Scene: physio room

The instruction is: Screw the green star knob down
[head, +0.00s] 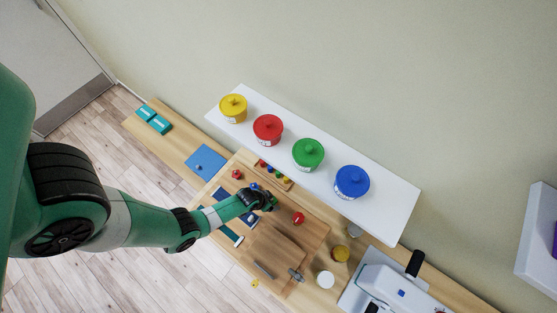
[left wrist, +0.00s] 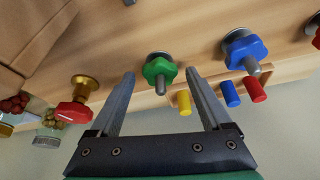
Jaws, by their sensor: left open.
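The green star knob (left wrist: 158,69) sits on a metal stud on the wooden board, seen in the left wrist view. My left gripper (left wrist: 161,75) is open, with one finger on each side of the knob and a gap on both sides. In the head view my left gripper (head: 267,201) is over the board and mostly hides the green knob. How far down the knob is on its stud cannot be told. My right gripper is not in view.
A blue star knob (left wrist: 245,50) and a red knob on a brass fitting (left wrist: 76,103) flank the green one. Several coloured pegs (left wrist: 230,93) stand close by. A white shelf (head: 391,217) with coloured tubs is behind the board (head: 262,247). A white machine (head: 385,288) stands at right.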

